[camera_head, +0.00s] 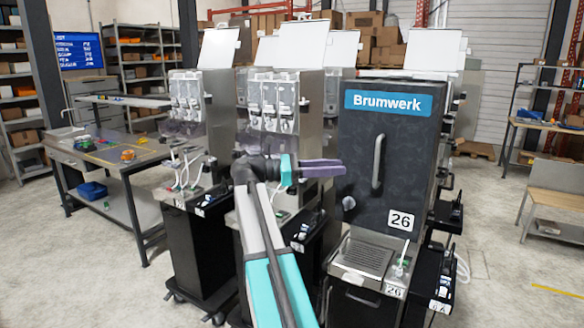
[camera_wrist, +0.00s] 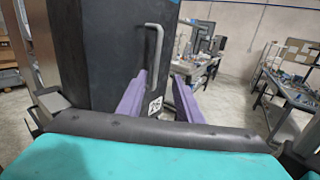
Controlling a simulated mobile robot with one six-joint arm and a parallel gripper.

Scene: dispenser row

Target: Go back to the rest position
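My gripper (camera_head: 342,167) has purple fingers and points right toward the dark front of the Brumwerk machine (camera_head: 405,100). In the wrist view, my gripper's two fingers (camera_wrist: 160,78) stand apart with nothing between them. The machine's dark door (camera_wrist: 100,50) and its vertical handle (camera_wrist: 155,50) are beyond the fingertips. In the head view the handle (camera_head: 377,160) is to the right of the fingertips, with a gap between them. The door looks shut.
Other dispensers (camera_head: 275,100) stand in a row to the left of the Brumwerk machine, behind my arm. A workbench (camera_head: 110,155) with small items is at the left. A wooden bench (camera_head: 556,190) is at the right. Open floor (camera_head: 500,285) lies at the front right.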

